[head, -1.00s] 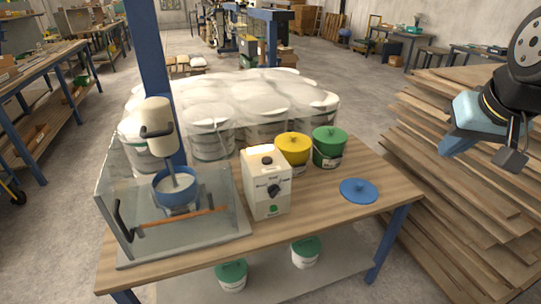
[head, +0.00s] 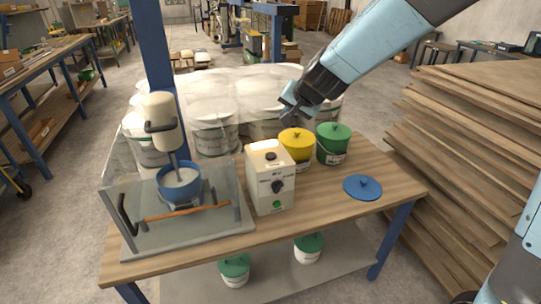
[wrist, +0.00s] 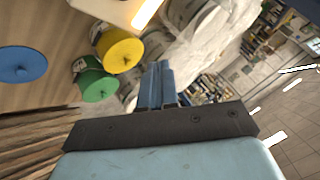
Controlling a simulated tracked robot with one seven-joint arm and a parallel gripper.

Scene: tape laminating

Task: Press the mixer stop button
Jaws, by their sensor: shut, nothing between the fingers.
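The white control box (head: 270,182) stands on the wooden table, with a dark button (head: 270,156) on top, a black knob (head: 277,186) and a green button (head: 277,205) on its front. Its labels are too small to read, so I cannot tell which is the stop button. The mixer (head: 159,120) stands left of it, its shaft in a blue bowl (head: 180,184). My gripper (head: 290,112) is in the air behind and above the box, near the yellow bucket, apart from both. In the wrist view its fingers (wrist: 158,85) are together and empty; the box (wrist: 108,8) shows only partly at the top.
A yellow bucket (head: 296,142) and a green bucket (head: 333,144) stand behind and right of the box. A blue lid (head: 362,187) lies at the table's right. A clear guard (head: 222,190) surrounds the mixer bowl. Stacked boards (head: 470,160) stand at the right.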

